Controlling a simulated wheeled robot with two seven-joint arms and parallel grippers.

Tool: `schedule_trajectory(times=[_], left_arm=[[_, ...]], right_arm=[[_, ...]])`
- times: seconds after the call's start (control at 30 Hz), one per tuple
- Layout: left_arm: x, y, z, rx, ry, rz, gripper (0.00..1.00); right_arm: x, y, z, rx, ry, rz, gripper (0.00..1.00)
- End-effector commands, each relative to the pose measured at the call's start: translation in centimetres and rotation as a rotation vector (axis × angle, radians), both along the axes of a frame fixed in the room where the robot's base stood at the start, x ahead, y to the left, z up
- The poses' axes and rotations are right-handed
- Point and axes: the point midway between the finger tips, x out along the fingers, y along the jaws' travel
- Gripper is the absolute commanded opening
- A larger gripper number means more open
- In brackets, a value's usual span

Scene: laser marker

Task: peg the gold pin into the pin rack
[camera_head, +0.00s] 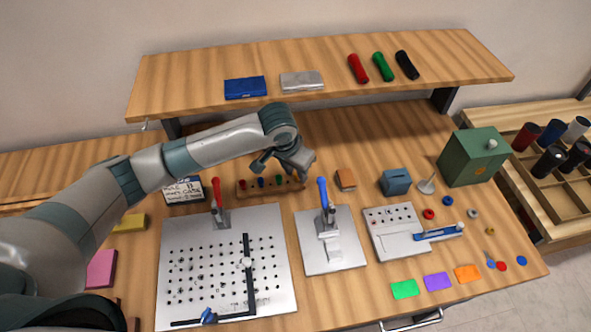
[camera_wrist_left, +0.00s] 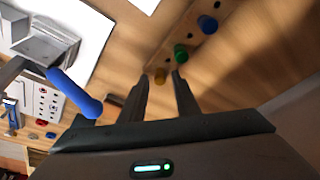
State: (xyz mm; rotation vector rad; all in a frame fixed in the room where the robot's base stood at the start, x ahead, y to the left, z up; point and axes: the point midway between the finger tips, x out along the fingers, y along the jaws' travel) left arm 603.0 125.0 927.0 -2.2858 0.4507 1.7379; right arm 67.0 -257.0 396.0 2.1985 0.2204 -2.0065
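The pin rack (camera_head: 254,194) is a wooden strip at the back of the bench, with red, blue and green pins showing in the head view. My left gripper (camera_head: 300,170) is over its right end and hides that end. In the left wrist view, the rack (camera_wrist_left: 172,44) carries a blue pin (camera_wrist_left: 207,24) and a green pin (camera_wrist_left: 181,54). The gold pin (camera_wrist_left: 160,76) shows between my left fingertips, at the rack's end, with a gap on each side. The fingers look open. Its lower end is hard to see, so I cannot tell how deep it sits. My right gripper is not in view.
A blue-handled toggle clamp (camera_head: 323,193) stands just right of the rack, a red-handled one (camera_head: 217,197) in front. A small brown block (camera_head: 346,179) and a blue box (camera_head: 396,182) are to the right. A shelf (camera_head: 200,82) overhangs the back.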

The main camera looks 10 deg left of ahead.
Motion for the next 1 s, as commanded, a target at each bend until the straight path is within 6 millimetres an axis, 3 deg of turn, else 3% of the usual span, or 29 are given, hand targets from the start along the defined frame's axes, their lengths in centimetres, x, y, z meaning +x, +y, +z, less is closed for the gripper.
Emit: schedule_trajectory(times=[0.37,0.57,0.77,1.0], left_arm=[[0.0,0.0,0.1,0.0,0.0,0.0,0.35],[-0.2,0.1,1.2,-0.001,-0.001,0.0,0.35],[-0.9,0.4,3.8,-0.002,-0.003,-0.001,0.35],[-2.1,0.9,8.3,-0.001,-0.005,-0.002,0.35]], right_arm=[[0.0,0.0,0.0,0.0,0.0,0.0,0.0],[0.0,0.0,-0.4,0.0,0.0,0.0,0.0],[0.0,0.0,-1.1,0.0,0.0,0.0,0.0],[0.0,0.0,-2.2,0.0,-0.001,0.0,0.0]])
